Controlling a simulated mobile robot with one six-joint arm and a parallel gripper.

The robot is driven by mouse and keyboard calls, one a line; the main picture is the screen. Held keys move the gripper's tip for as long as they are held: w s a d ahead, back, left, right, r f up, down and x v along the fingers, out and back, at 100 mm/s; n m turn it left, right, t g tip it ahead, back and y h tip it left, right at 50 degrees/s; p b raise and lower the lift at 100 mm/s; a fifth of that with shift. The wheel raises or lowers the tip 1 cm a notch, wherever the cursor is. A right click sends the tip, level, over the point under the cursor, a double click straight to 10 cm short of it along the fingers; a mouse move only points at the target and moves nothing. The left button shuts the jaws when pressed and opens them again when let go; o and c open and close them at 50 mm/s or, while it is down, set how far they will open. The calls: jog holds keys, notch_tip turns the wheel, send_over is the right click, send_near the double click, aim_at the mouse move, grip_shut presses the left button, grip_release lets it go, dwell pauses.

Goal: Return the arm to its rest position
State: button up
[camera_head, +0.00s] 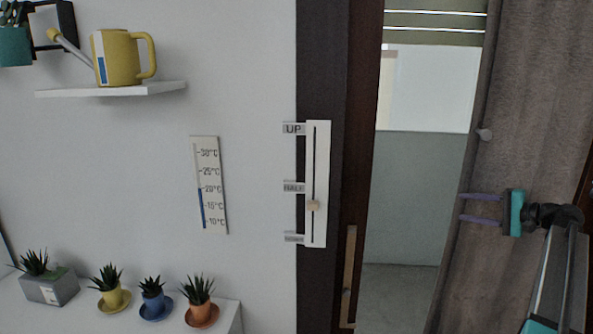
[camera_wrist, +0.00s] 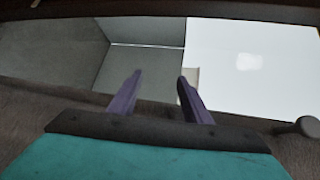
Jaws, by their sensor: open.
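My gripper (camera_head: 466,207) is at the right of the head view, in front of the grey-brown curtain or panel. Its two purple fingers point left and are apart, with nothing between them. In the wrist view, my gripper (camera_wrist: 155,85) also shows two spread purple fingers, with empty space between them. My arm runs from the gripper down to the lower right edge of the head view.
A thermometer (camera_head: 209,185), a shelf (camera_head: 115,90) with a yellow watering can (camera_head: 122,58), and several potted plants stand left.

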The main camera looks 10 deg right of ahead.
jog(key=w+a+f+g, duration=0.1)
jog(key=a+f, duration=0.4)
jog(key=f, duration=0.3)
jog(key=w+a+f+g, duration=0.1)
jog(key=a+f+g, duration=0.1)
jog(key=a+f, duration=0.35)
jog(key=s+a+f+n+g+h, duration=0.1)
jog(key=s+a+f+g, duration=0.15)
jog(key=a+f, duration=0.6)
jog(key=s+a+f+n+g, duration=0.1)
jog(key=s+a+f+g, duration=0.3)
jog(key=f, duration=0.8)
jog(key=s+a+f+n+t+h, duration=0.1)
jog(key=s+a+f, duration=0.1)
jog(key=a+f, duration=0.7)
jog(key=s+a+f+n+g+h, duration=0.1)
jog(key=s+a+f+n+g, duration=0.15)
jog(key=s+a+f, duration=0.4)
jog(key=s+a+f+n+g+h, duration=0.1)
jog(key=s+a+f+g, duration=0.25)
jog(key=s+f, duration=0.65)
jog(key=s+a+f+n+g+h, duration=0.1)
jog(key=s+f, duration=0.3)
jog(key=s, duration=0.7)
jog(key=s+a+f+n+g+h, duration=0.2)
jog(key=s+f+n+h, duration=0.2)
jog(key=s, duration=0.7)
jog(key=shift+f+n, duration=0.2)
jog(key=shift+n, duration=0.15)
jog(key=shift+w, duration=0.1)
